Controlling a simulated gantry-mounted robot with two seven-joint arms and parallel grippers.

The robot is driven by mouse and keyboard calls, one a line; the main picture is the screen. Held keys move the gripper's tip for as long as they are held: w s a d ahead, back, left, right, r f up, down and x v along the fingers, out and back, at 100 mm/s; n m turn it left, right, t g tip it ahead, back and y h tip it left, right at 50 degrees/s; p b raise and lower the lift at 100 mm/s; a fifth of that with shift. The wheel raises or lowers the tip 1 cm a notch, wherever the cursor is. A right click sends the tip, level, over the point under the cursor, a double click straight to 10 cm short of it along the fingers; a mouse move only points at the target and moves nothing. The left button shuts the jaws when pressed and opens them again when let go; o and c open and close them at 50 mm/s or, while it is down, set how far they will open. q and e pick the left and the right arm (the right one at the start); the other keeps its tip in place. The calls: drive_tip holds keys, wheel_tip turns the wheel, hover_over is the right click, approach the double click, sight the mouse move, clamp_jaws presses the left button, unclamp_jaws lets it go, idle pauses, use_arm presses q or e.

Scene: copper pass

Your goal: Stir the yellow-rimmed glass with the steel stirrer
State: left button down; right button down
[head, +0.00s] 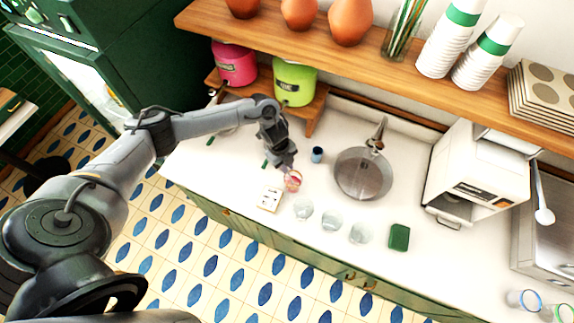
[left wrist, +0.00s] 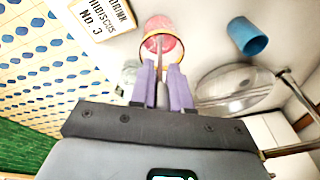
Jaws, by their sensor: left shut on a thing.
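The yellow-rimmed glass (head: 293,184) stands on the white counter and holds a pink-red drink. In the left wrist view the glass (left wrist: 168,46) is just beyond my fingertips. My left gripper (head: 287,163) is over the glass, its purple fingers (left wrist: 163,78) shut on the thin steel stirrer (left wrist: 160,62). The stirrer points down into the glass mouth; its lower end is hard to make out in the drink. My right gripper is not in view.
A sign card (head: 269,199) and a blue cup (head: 317,154) stand close to the glass. Clear glasses (head: 331,220), a pan (head: 362,174), a green sponge (head: 399,237) and a white machine (head: 474,178) are to the right. A wooden shelf (head: 300,42) runs above.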

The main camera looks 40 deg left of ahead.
use_arm(q)
drive_tip(key=shift+a+r, duration=0.1)
drive_tip(key=shift+r, duration=0.5)
drive_tip(key=shift+s+a+r+p, duration=0.15)
drive_tip(key=shift+r+p, duration=0.1)
drive_tip(key=shift+r, duration=0.35)
drive_tip(key=shift+a+r+p, duration=0.1)
drive_tip(key=shift+r+p, duration=0.15)
drive_tip(key=shift+r, duration=0.3)
drive_tip(key=shift+s+a+r, duration=0.1)
drive_tip(key=shift+a+r, duration=0.05)
drive_tip(key=shift+r, duration=0.5)
drive_tip(key=shift+a+r, duration=0.1)
drive_tip(key=shift+r, duration=0.65)
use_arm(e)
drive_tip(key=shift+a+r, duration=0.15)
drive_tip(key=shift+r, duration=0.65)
use_arm(q)
drive_tip(key=shift+r, duration=2.5)
